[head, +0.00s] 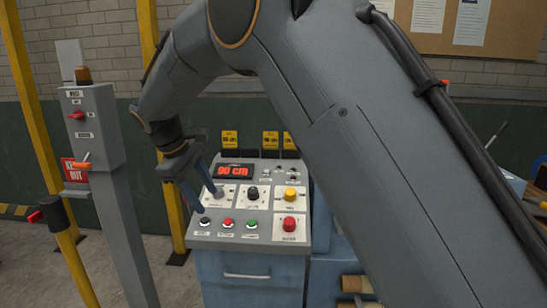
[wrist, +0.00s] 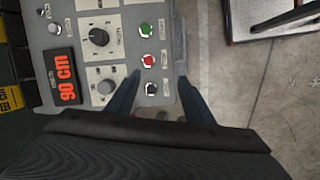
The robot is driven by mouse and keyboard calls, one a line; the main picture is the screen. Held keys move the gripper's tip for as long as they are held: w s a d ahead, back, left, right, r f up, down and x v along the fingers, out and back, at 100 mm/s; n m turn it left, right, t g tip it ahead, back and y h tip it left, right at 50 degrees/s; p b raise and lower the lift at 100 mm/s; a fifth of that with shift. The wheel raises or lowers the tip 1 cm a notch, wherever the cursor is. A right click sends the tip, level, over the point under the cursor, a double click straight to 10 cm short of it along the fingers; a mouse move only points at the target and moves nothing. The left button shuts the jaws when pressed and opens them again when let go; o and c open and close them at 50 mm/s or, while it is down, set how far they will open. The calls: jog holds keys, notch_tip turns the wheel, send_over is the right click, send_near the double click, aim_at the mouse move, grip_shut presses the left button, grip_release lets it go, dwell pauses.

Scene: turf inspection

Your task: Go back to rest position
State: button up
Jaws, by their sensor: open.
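My gripper (head: 207,200) is open and empty over the left part of a grey control panel (head: 270,239). In the wrist view its two blue-grey fingers (wrist: 160,78) stand apart, with the black button (wrist: 150,88) seen between them. I cannot tell whether a fingertip touches the panel. A red display (head: 235,171) reads 90 cm. The panel carries a black knob (head: 252,192), a yellow knob (head: 291,194), a red button (head: 228,223), a green button (head: 251,224) and a larger red button (head: 289,223).
A grey hoist post box (head: 92,125) with an orange lever stands left of the panel, near yellow posts (head: 30,90). A blue cabinet (head: 245,290) supports the panel. My arm hides much of the right side. Concrete floor (wrist: 240,90) shows in the wrist view.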

jog(key=s+d+f+m+g+y, duration=0.1)
jog(key=d+f+m, duration=0.1)
jog(key=d, duration=0.5)
jog(key=s+d+f+m, duration=0.1)
jog(key=d+m, duration=0.1)
jog(key=d, duration=0.5)
jog(key=s+d+f+m+y, duration=0.1)
jog(key=s+d+f+m, duration=0.3)
jog(key=s+d, duration=0.6)
jog(key=s+d+f+m+y, duration=0.1)
jog(key=s+d+f+m, duration=0.3)
jog(key=s+d, duration=0.7)
jog(key=d+m, duration=0.2)
jog(key=d, duration=0.1)
jog(key=shift+f+g, duration=0.15)
jog(key=shift+g, duration=0.15)
